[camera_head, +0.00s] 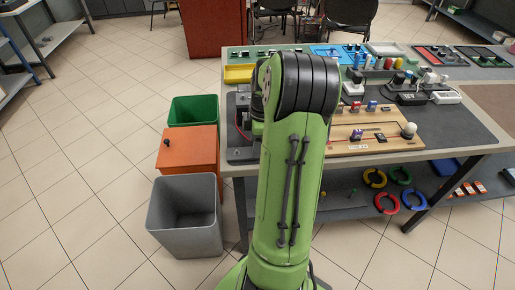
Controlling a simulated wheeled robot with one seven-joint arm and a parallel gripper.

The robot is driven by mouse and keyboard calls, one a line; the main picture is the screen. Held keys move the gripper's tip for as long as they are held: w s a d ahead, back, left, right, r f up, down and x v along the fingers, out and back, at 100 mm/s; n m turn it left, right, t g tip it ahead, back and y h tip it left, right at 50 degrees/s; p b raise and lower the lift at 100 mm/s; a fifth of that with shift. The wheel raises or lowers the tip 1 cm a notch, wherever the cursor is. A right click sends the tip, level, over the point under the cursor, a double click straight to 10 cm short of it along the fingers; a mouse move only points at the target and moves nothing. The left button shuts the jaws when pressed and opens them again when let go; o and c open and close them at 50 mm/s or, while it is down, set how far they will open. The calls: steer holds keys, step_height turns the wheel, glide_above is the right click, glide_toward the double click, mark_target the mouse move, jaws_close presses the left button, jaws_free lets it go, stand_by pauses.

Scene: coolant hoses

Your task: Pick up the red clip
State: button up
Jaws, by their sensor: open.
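My green arm (285,170) rises in the middle of the view and bends over the near left part of the workbench (465,125). My gripper does not show; the arm hides that area. I cannot single out the red clip with certainty.
A green bin (194,110), an orange cabinet (188,150) and a grey bin (186,215) stand left of the bench. Colored rings (387,203) lie on the lower shelf. Trays and small parts crowd the bench's back. The floor at left is clear.

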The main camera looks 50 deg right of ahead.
jaws_close()
stand_by(0.3)
step_height(320, 180, up, 10)
steer(key=p, duration=0.4)
steer(key=shift+r+p, duration=0.2)
steer(key=shift+p, duration=0.1)
steer(key=shift+r+p, duration=1.35)
